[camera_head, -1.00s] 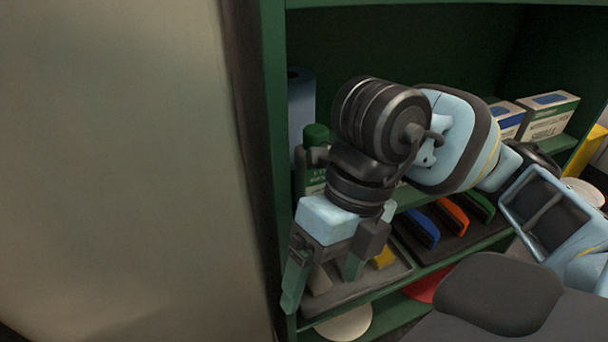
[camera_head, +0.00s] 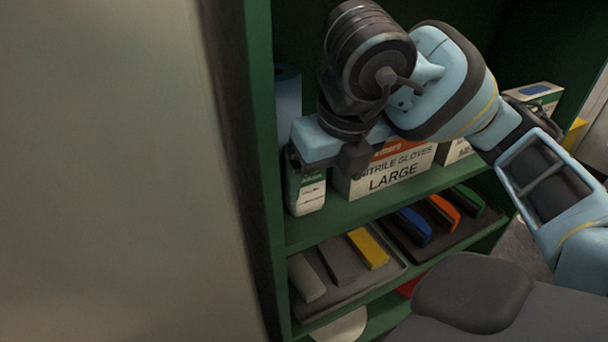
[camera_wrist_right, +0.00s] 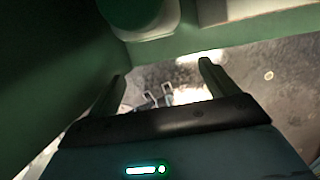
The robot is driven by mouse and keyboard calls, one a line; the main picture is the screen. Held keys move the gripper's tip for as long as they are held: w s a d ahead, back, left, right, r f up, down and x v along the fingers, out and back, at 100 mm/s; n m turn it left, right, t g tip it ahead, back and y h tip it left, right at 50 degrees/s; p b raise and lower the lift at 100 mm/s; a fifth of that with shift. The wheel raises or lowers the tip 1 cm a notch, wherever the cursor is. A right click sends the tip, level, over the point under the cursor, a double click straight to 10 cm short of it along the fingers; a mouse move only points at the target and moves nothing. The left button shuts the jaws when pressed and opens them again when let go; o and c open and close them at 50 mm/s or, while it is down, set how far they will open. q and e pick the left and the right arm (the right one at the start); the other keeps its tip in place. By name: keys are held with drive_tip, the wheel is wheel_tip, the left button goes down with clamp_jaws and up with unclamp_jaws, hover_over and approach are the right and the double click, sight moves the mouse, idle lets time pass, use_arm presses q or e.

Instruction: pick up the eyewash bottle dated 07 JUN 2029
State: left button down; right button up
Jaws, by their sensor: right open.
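A bottle with a white and green label (camera_head: 309,196) stands upright at the left end of the upper shelf. My right gripper hides its top, and its date is too small to read. My right gripper (camera_head: 322,162) is open in front of the bottle's upper part, its fingers foreshortened in the head view. In the right wrist view the gripper (camera_wrist_right: 162,70) is empty between its fingers. A rounded green and white thing (camera_wrist_right: 140,12), perhaps the bottle, shows beyond the fingertips at the top of that view. My left gripper is not in view.
A nitrile gloves box (camera_head: 395,172) stands right of the bottle, with more boxes (camera_head: 535,97) farther right. A blue cylinder (camera_head: 287,100) is behind the bottle. The green cabinet side (camera_head: 262,200) is close on the left. The lower shelf holds trays with coloured blocks (camera_head: 368,248).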

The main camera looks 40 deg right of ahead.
drive_tip(key=shift+w+d, duration=0.2)
drive_tip(key=shift+w, duration=0.65)
drive_tip(key=shift+w, duration=0.1)
drive_tip(key=w, duration=0.3)
drive_tip(key=w+d+f, duration=0.1)
drive_tip(key=shift+w+d, duration=0.1)
drive_tip(key=shift+w, duration=0.25)
drive_tip(key=c, duration=1.4)
